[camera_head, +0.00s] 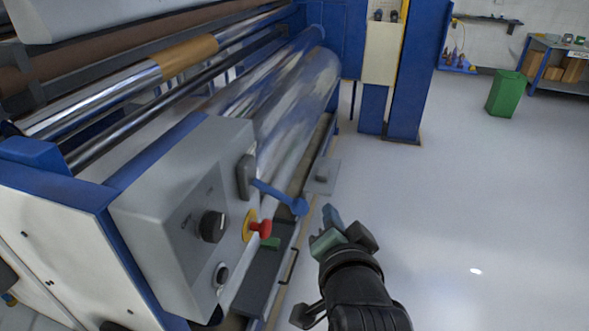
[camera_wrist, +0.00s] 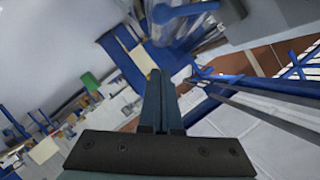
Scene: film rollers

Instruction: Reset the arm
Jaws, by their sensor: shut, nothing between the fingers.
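My arm reaches up from the bottom of the head view, with my gripper (camera_head: 331,216) in the air just right of the machine's control box. In the wrist view my gripper (camera_wrist: 158,80) has its two fingers together, with nothing seen between them. A blue lever (camera_head: 280,196) with a round knob sticks out from the control box, a little left of and above my gripper. The blue lever also shows at the top of the wrist view (camera_wrist: 185,12). My gripper appears apart from the lever, though the exact gap is hard to tell.
The grey control box (camera_head: 170,225) carries a black rotary knob (camera_head: 212,226) and a red button (camera_head: 262,228). Large shiny rollers (camera_head: 295,95) run behind it. A blue column (camera_head: 410,75) stands at the back. The floor (camera_head: 480,200) on the right is clear up to a green bin (camera_head: 506,93).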

